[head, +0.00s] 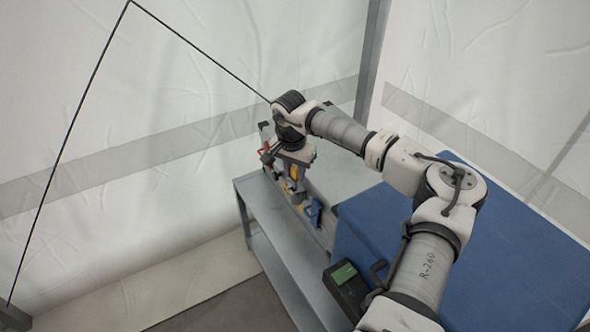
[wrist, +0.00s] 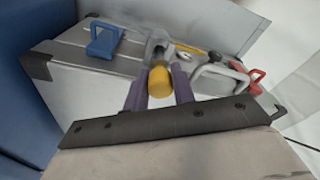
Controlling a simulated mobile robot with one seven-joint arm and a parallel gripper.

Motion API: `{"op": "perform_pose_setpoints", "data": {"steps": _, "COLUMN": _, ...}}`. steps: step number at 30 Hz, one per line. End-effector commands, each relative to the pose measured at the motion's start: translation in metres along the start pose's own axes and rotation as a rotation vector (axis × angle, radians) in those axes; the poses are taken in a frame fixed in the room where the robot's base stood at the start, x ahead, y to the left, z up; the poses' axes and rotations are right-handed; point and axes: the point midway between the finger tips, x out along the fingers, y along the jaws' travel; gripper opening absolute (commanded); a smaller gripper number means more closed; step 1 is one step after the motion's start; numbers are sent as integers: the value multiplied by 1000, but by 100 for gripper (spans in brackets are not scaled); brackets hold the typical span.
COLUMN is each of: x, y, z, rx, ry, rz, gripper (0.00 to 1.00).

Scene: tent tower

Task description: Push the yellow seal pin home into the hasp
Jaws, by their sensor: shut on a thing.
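In the wrist view the yellow seal pin (wrist: 160,82) is between the two purple fingers of my gripper (wrist: 159,90), which is shut on it. Its rounded yellow end faces the camera, and its far end is hidden. A grey metal piece, seemingly the hasp (wrist: 157,46), stands just beyond the pin on the side of a grey case. I cannot tell how far the pin is in it. In the head view my gripper (head: 298,190) is at the case, and the arm hides most of the contact.
A blue padlock (wrist: 103,42) lies left of the pin on the grey case (wrist: 75,75). A grey shackle-like piece (wrist: 222,72) and a red clip (wrist: 250,76) are to the right. A blue box (head: 385,225) and a grey shelf (head: 262,205) flank the case.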

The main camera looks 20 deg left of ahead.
Motion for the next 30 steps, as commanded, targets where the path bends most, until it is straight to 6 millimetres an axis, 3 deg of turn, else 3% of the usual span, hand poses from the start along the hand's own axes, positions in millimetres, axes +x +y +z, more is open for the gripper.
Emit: {"op": "perform_pose_setpoints", "data": {"steps": 30, "x": 26, "y": 0, "z": 3, "rx": 0, "ry": 0, "rz": 1, "gripper": 4}}
